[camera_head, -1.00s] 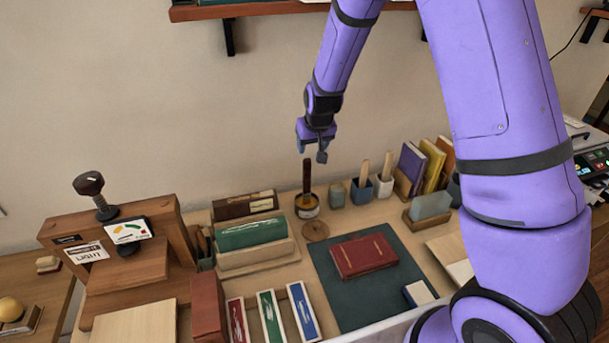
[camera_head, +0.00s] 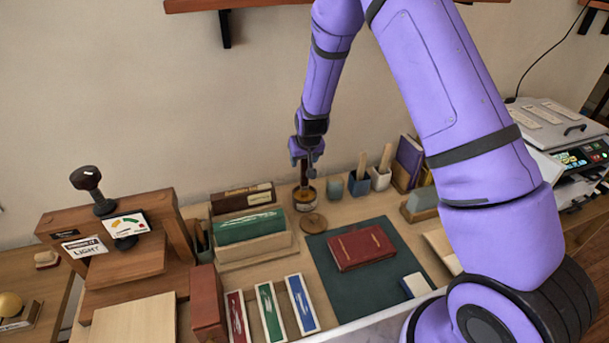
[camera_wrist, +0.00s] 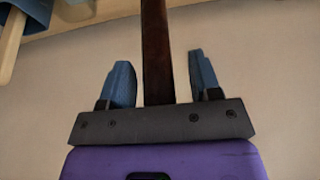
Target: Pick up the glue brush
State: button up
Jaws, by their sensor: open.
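The glue brush (camera_wrist: 156,50) shows its dark brown handle in the wrist view, running down from the top edge between the two blue fingers of my gripper (camera_wrist: 161,82). The fingers stand apart, with a gap on each side of the handle. In the head view the brush handle (camera_head: 304,173) rises upright from a small labelled glue pot (camera_head: 305,198). My gripper (camera_head: 306,167) is at the upper part of the handle, and hides its top. The bristles are hidden in the pot.
A round wooden disc (camera_head: 313,222) lies in front. A red book (camera_head: 361,247) lies on a dark green mat (camera_head: 337,292).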

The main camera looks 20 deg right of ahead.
jog(key=shift+c, duration=0.4)
grip_shut()
